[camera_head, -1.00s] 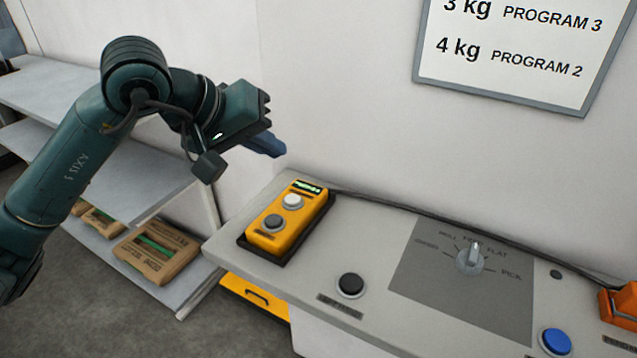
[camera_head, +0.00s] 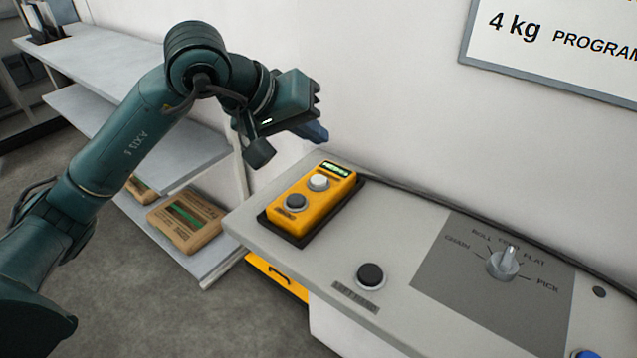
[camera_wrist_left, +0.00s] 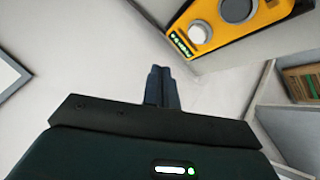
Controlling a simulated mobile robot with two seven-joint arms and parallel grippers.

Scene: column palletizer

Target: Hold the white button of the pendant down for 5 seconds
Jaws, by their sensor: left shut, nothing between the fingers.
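The yellow pendant (camera_head: 314,201) lies in a dark holder at the left end of the grey console top. Its white button (camera_head: 318,182) is near the lit green display, with a dark button (camera_head: 295,203) below it. My left gripper (camera_head: 322,136) is shut and empty, above and behind the pendant near the wall, not touching it. In the left wrist view the shut fingers (camera_wrist_left: 162,86) point up the picture. The pendant (camera_wrist_left: 225,20) is at the upper right there, with the white button (camera_wrist_left: 198,33) clear of the fingers. My right gripper is not in view.
The console (camera_head: 405,225) also carries a black button (camera_head: 370,276), a selector knob (camera_head: 503,262) and a blue button (camera_head: 587,354). A cable runs along its back edge. Grey shelves (camera_head: 120,92) with brown packages (camera_head: 186,222) stand at the left. A wall sign (camera_head: 560,45) hangs above.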

